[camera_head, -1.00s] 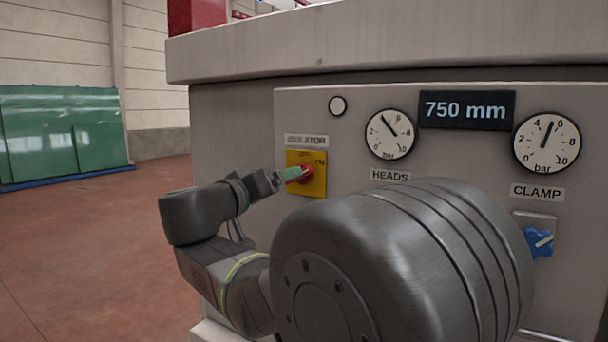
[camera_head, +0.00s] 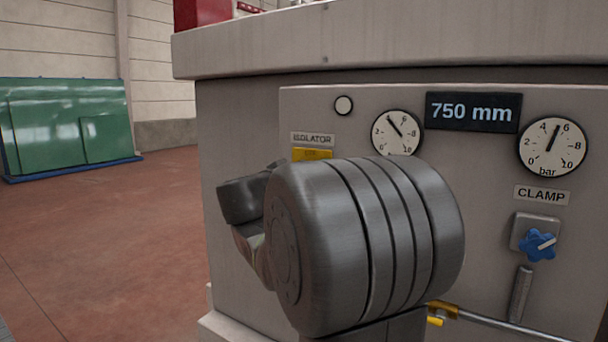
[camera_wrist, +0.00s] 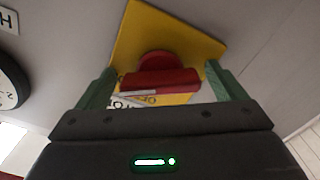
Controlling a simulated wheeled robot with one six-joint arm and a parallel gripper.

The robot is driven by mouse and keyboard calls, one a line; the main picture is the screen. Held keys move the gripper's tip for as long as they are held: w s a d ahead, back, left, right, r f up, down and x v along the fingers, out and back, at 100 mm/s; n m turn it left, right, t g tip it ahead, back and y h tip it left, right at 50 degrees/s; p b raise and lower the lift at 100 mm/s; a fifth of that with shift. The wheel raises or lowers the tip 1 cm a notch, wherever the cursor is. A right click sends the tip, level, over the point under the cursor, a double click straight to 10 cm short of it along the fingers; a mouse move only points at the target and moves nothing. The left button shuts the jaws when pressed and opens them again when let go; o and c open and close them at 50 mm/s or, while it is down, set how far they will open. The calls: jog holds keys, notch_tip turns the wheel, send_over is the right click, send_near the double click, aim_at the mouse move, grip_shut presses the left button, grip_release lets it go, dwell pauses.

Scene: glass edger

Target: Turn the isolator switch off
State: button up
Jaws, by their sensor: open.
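The isolator switch has a yellow plate (camera_head: 312,154) under an ISOLATOR label (camera_head: 312,139). In the head view only the plate's top edge shows; my arm hides the rest. In the wrist view the yellow plate (camera_wrist: 165,30) carries a red knob (camera_wrist: 160,82) with a bar-shaped handle lying across the picture. The head view hides the gripper.
On the same panel are a pressure gauge (camera_head: 397,133), a 750 mm display (camera_head: 473,112), a CLAMP gauge (camera_head: 552,146) and a blue knob (camera_head: 537,245). A brass fitting with a pipe (camera_head: 480,320) runs low right. Open red floor (camera_head: 110,220) lies left, with green panels (camera_head: 70,125) behind.

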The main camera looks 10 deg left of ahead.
jog(key=c, duration=1)
jog(key=shift+o, duration=0.2)
jog(key=shift+f+n+b, duration=0.1)
jog(key=shift+n+b, duration=0.2)
jog(key=shift+b, duration=0.05)
jog(key=shift+f+n+b, duration=0.1)
jog(key=shift+n+b, duration=0.7)
jog(key=shift+b, duration=0.05)
jog(key=n+b, duration=0.1)
jog(key=n, duration=0.1)
jog(key=shift+n, duration=0.4)
jog(key=n+b, duration=0.1)
jog(key=n, duration=0.2)
jog(key=shift+n, duration=1.9)
